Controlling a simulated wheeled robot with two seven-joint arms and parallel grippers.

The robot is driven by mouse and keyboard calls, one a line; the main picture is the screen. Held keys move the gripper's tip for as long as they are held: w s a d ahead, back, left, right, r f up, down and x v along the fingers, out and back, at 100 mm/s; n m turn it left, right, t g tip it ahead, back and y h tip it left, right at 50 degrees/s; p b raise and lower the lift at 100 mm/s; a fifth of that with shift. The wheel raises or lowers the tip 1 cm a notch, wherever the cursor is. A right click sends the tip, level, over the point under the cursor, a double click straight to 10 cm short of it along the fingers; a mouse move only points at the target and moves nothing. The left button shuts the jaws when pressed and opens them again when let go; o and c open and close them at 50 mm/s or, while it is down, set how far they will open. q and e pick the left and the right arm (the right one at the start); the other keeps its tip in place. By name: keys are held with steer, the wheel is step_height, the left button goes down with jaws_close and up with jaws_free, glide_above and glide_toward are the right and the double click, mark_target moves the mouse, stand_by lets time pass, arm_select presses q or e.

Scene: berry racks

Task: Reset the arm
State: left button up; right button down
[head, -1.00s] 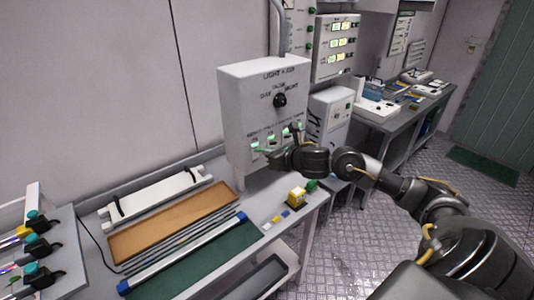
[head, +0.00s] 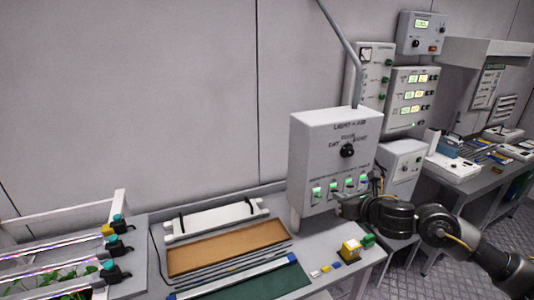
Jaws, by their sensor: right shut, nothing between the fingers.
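My right arm comes in from the lower right. Its gripper (head: 350,205) is shut and empty, in front of the lower right part of a grey control box (head: 318,150). The box has a black knob (head: 347,151) and a row of green-lit switches (head: 340,188). The gripper overlaps the box's lower edge in the picture; I cannot tell whether it touches. My left gripper is not in view.
The bench holds a brown tray (head: 225,250), a white bar fixture (head: 215,217), a green mat (head: 270,287) and a yellow block (head: 350,250). A rack with lit tubes (head: 60,255) stands at left. Wall panels (head: 412,97) and another bench lie to the right.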

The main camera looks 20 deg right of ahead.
steer(key=s+a+f+m+g, duration=0.1)
steer(key=s+a+f+m, duration=0.35)
steer(key=f+m, duration=0.25)
steer(key=s+a+f+m+g, duration=0.2)
steer(key=s+a+f+m, duration=0.25)
steer(key=f+m, duration=0.25)
steer(key=s+a+f+m+g, duration=0.2)
steer(key=s+f+m, duration=0.2)
steer(key=s+m, duration=0.35)
steer(key=s+a+f+m+g+h, duration=0.1)
steer(key=s+a+f+m+g, duration=0.15)
steer(key=s+m, duration=0.5)
steer(key=s+a+f+m+g, duration=0.1)
steer(key=s+f+m+g, duration=0.3)
steer(key=s, duration=0.5)
step_height(320, 180, down, 29)
steer(key=s+m+b, duration=0.2)
steer(key=b, duration=0.2)
steer(key=s+d+f+b, duration=0.1)
steer(key=s+f+b, duration=0.1)
steer(key=s+f, duration=0.6)
steer(key=s+d+f+g+b, duration=0.1)
steer(key=s+f+b, duration=0.1)
steer(key=s+f, duration=0.6)
step_height(320, 180, down, 6)
steer(key=shift+s+d+r, duration=0.1)
steer(key=shift+s+d, duration=0.05)
steer(key=shift+s, duration=0.2)
